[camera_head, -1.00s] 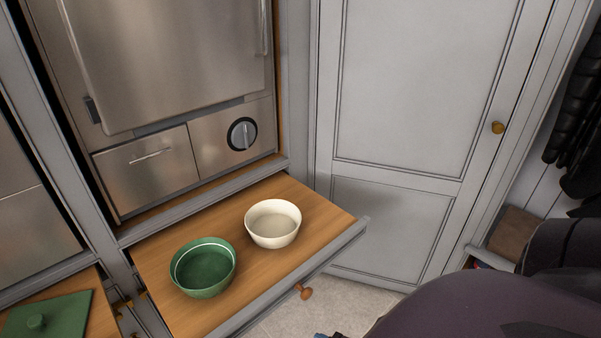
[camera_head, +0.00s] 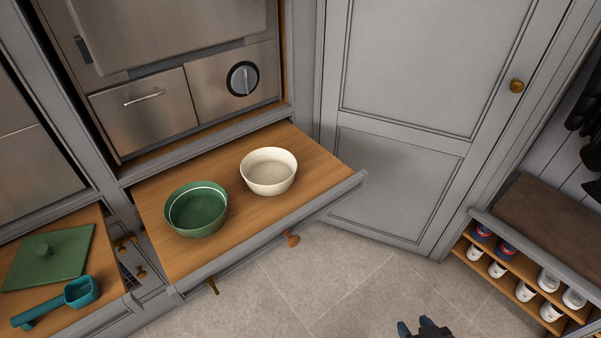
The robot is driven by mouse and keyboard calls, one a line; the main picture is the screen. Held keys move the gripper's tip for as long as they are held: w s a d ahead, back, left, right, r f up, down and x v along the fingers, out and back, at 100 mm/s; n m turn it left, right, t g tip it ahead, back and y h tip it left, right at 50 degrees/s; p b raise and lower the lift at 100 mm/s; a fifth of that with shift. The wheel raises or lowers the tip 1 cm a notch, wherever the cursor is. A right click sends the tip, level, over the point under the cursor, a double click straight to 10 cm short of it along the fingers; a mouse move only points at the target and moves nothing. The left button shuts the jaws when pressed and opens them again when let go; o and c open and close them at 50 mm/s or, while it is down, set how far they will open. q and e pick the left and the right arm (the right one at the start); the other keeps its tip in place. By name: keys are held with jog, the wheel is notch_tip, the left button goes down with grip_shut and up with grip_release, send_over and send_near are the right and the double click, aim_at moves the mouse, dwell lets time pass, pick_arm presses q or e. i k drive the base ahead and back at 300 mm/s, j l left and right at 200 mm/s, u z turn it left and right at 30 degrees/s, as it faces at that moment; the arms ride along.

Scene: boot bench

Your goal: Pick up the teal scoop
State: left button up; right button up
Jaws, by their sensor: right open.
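The teal scoop (camera_head: 62,302) lies on the wooden drawer surface at the lower left, its cup to the right and its handle pointing left. My right gripper (camera_head: 414,327) shows only in part at the bottom edge, right of centre. It is open and empty over the floor, far to the right of the scoop. My left gripper is not in view.
A green lid (camera_head: 50,258) lies just behind the scoop. A green bowl (camera_head: 196,212) and a cream bowl (camera_head: 268,174) stand on the pulled-out board (camera_head: 240,225) between scoop and gripper. A shoe bench (camera_head: 560,235) stands at right. The floor (camera_head: 300,285) is clear.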

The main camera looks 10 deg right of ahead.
aim_at(80, 292)
jog(key=u, duration=2.15)
